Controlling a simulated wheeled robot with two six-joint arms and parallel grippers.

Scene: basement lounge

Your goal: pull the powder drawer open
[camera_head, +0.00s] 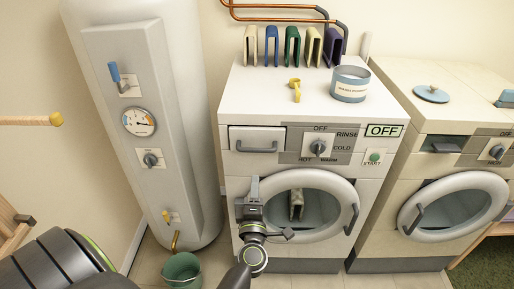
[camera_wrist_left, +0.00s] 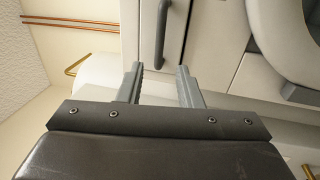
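The powder drawer (camera_head: 238,134) is a white panel at the upper left of the left washing machine's front. It looks shut, flush with the machine. Its dark grey bar handle (camera_head: 257,150) runs across the lower part of the drawer. My left gripper (camera_head: 251,184) is below the handle, in front of the machine and beside the round door. In the left wrist view the two fingers of the gripper (camera_wrist_left: 160,78) are apart with nothing between them. The handle (camera_wrist_left: 162,35) lies just beyond the fingertips, roughly in line with the gap. My right gripper is not in view.
The round washer door (camera_head: 334,183) is close right of my left gripper. A control panel with a dial (camera_head: 318,147) sits right of the drawer. A white boiler (camera_head: 135,60) stands left, with a green bucket (camera_head: 181,271) below. A yellow scoop (camera_head: 296,88) and a tub (camera_head: 350,84) are on top.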

